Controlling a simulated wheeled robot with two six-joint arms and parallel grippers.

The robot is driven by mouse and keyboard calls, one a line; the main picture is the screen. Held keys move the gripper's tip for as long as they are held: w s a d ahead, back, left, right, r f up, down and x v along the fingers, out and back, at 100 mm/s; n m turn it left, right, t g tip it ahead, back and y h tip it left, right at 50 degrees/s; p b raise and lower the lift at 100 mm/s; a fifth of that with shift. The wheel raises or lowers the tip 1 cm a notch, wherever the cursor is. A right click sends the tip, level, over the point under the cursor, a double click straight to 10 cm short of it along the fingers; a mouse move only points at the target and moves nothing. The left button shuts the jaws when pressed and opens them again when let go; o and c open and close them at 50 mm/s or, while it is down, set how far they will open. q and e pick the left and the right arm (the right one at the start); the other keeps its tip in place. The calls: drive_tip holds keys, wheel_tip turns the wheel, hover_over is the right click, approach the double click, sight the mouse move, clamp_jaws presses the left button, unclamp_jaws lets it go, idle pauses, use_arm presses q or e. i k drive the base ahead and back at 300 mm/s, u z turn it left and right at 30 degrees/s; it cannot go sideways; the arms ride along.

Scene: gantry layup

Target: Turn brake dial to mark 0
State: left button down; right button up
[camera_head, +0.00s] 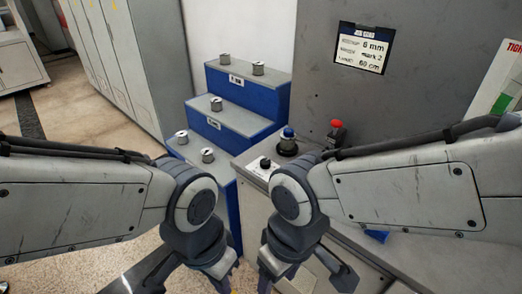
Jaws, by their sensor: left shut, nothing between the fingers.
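A small black dial (265,162) sits on a pale plate on top of the grey machine, between my two arms. I cannot read its mark from here. Beside it is a blue-topped knob (288,134) on a dark round base. My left gripper (222,280) is at the bottom edge, in front of and below the dial, shut and empty, with its tips partly out of frame. My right gripper (300,278) is to its right, also cut by the bottom edge; its finger state is unclear. Neither gripper visibly touches the dial.
A red button (336,128) stands right of the blue knob. A card (362,48) on the grey panel reads 6 mm, mark 2, 60 cm. Blue steps (240,92) at left hold several metal spools. My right forearm covers much of the machine top.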

sight(265, 163)
drive_tip(key=u, duration=0.2)
drive_tip(key=k, duration=0.4)
drive_tip(key=u, duration=0.35)
drive_tip(key=i, duration=0.95)
drive_tip(key=z, duration=0.4)
